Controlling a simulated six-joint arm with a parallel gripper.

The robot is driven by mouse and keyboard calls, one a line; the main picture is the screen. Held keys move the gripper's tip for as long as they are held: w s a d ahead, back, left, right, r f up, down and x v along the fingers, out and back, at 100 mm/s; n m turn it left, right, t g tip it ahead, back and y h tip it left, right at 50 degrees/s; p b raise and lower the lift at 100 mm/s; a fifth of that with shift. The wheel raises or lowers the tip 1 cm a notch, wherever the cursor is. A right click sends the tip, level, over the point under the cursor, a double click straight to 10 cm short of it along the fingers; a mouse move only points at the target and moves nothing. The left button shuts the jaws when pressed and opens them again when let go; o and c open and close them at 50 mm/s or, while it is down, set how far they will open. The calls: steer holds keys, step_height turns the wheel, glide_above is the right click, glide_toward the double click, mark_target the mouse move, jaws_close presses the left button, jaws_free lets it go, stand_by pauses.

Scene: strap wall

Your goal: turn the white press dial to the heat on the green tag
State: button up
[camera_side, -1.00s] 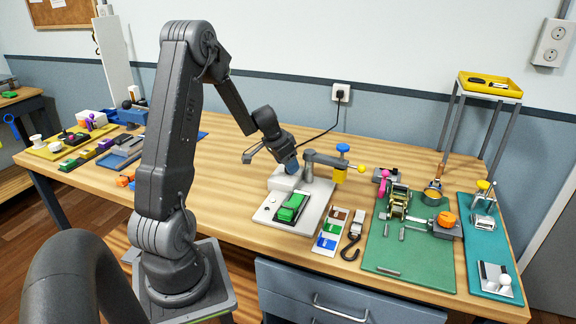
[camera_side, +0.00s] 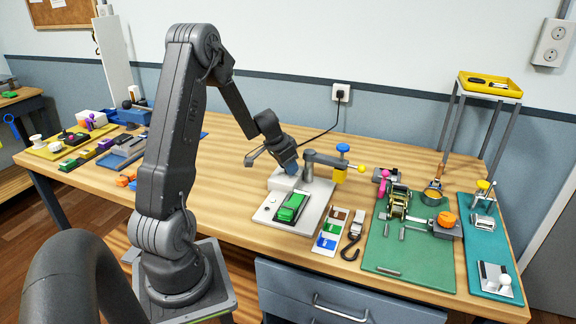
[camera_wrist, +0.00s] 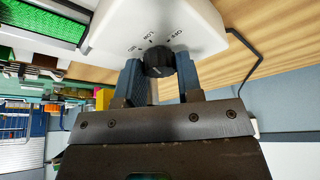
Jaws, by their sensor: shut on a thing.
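The white press (camera_side: 284,180) stands on the table with a light base plate and a lever arm. In the wrist view its white housing (camera_wrist: 112,30) carries a black dial (camera_wrist: 157,62) with marks around it; one reads LOW and one OFF. My gripper (camera_wrist: 160,80) has its two blue-grey fingers on either side of the dial and is shut on it. In the side view my gripper (camera_side: 290,167) is at the press's white housing, and the dial is hidden. The dial's exact pointer setting is too small to tell.
A card with brown, green and blue swatches (camera_side: 331,231) and a hook strap (camera_side: 352,232) lie right of the press. A green mat (camera_side: 405,262) holds a ratchet buckle. A black cord (camera_side: 325,128) runs to the wall socket.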

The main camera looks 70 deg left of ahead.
steer(key=shift+n, duration=0.4)
steer(key=n+y, duration=0.1)
steer(key=n, duration=0.2)
steer(key=shift+d+n+y, duration=0.1)
steer(key=shift+n+y, duration=0.2)
steer(key=shift+y, duration=0.1)
steer(key=shift+n+g+y, duration=0.4)
steer(key=shift+n+g, duration=0.2)
steer(key=shift+n, duration=0.9)
steer(key=o, duration=0.9)
steer(key=shift+d+r, duration=0.1)
steer(key=v, duration=1.3)
steer(key=shift+d+r, duration=0.15)
steer(key=shift+r, duration=0.15)
